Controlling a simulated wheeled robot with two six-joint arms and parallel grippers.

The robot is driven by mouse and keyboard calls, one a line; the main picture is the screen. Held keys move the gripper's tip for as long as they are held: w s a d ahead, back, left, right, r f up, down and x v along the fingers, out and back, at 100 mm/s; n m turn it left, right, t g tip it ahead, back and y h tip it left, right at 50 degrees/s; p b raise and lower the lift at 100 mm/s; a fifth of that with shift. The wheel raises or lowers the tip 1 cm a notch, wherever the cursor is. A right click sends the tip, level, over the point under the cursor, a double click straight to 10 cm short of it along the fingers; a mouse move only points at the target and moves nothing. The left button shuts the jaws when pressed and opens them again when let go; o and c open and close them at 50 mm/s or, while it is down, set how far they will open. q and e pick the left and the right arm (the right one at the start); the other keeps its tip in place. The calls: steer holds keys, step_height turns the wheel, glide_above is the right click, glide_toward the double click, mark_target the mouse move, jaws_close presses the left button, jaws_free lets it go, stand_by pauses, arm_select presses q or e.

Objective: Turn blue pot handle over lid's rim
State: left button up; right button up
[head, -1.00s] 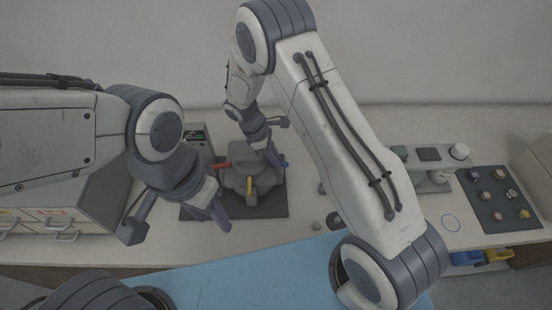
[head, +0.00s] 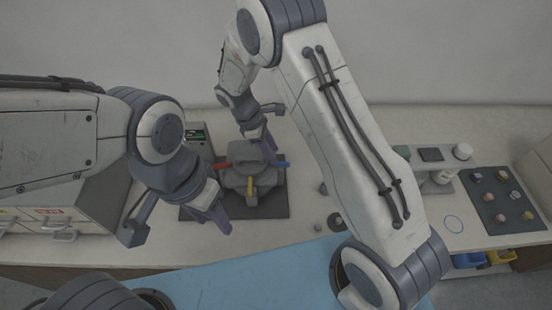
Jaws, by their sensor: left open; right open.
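A grey pot (head: 238,180) with a grey lid (head: 245,157) stands on a dark mat (head: 276,205) on the bench. Its blue handle (head: 282,164) sticks out to the right of the lid. A red handle (head: 222,165) is at the left and a yellow handle (head: 250,187) at the front. My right gripper (head: 267,147) is open above the lid's back right, just left of the blue handle; I cannot tell if it touches anything. My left gripper (head: 218,217) is open and empty at the pot's front left, apart from it.
A dark tray of several coloured pieces (head: 501,200) lies at the right, beside a small grey machine (head: 437,182). Blue (head: 467,260) and yellow bins (head: 500,256) sit below the bench edge. A drawer cabinet (head: 85,212) stands at the left. Small round parts (head: 335,220) lie right of the mat.

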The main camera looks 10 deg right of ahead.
steer(key=b+v, duration=0.1)
steer(key=v, duration=0.4)
steer(key=shift+w+a+r, duration=0.1)
steer(key=shift+a+r, duration=0.05)
steer(key=shift+r, duration=0.2)
steer(key=shift+a+r, duration=0.1)
steer(key=shift+r, duration=0.3)
steer(key=shift+a, duration=0.1)
steer(key=s+a+r+m+y+b, duration=0.1)
steer(key=s+r+m, duration=0.1)
steer(key=s, duration=0.7)
steer(key=s+a+r+m+t+y+b, duration=0.1)
steer(key=s+r+m+y+b, duration=0.1)
steer(key=s, duration=0.7)
steer(key=s+a+r+m+y+b, duration=0.1)
steer(key=s+r+m+y, duration=0.1)
steer(key=s, duration=0.6)
steer(key=shift+s+a+m+b, duration=0.3)
steer(key=shift+s+a+m, duration=0.1)
